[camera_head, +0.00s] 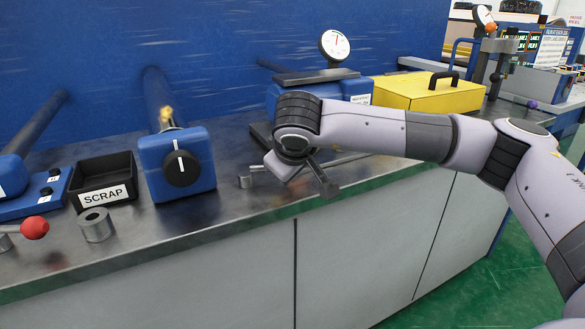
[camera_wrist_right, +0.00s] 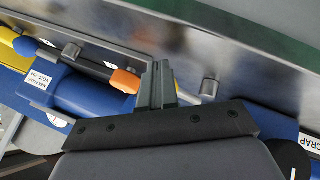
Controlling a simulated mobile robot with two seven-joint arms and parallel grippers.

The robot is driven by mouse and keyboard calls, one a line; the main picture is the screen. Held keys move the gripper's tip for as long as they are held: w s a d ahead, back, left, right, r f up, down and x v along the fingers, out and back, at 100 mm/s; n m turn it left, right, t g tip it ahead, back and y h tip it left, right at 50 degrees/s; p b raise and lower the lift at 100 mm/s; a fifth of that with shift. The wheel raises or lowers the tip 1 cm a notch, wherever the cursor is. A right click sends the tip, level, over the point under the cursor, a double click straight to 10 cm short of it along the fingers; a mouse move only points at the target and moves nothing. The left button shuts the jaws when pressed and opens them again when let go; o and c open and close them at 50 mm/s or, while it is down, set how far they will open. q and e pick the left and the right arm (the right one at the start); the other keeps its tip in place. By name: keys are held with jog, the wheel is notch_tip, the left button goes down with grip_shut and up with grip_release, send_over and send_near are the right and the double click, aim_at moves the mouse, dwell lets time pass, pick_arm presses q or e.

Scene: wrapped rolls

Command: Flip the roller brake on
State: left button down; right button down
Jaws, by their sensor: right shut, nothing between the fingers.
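No part carries a readable roller brake label. In the right wrist view, a dark lever with an orange tip (camera_wrist_right: 126,81) lies along a blue unit (camera_wrist_right: 85,95) with white labels. My right gripper (camera_wrist_right: 163,85) is shut and empty, its fingers beside the orange tip; whether they touch it I cannot tell. In the head view, my right gripper (camera_head: 327,186) hangs at the bench's front edge, and my wrist hides part of the blue unit (camera_head: 343,88) under the dial gauge. A blue block with a black knob (camera_head: 183,168) stands to its left. My left gripper is out of view.
A black SCRAP bin (camera_head: 104,192), a metal ring (camera_head: 97,226) and a red-balled lever (camera_head: 34,228) are at the left of the steel bench (camera_head: 170,222). A dial gauge (camera_head: 335,45) and yellow case (camera_head: 425,92) stand farther right. A small metal post (camera_head: 245,182) stands left of my wrist.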

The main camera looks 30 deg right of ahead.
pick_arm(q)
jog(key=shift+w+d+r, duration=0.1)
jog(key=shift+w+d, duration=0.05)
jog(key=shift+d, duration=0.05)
pick_arm(e)
jog(key=shift+w+d+r, duration=0.1)
jog(key=shift+w+d, duration=0.05)
jog(key=shift+d, duration=0.05)
jog(key=shift+w+d, duration=0.1)
dwell(0.4)
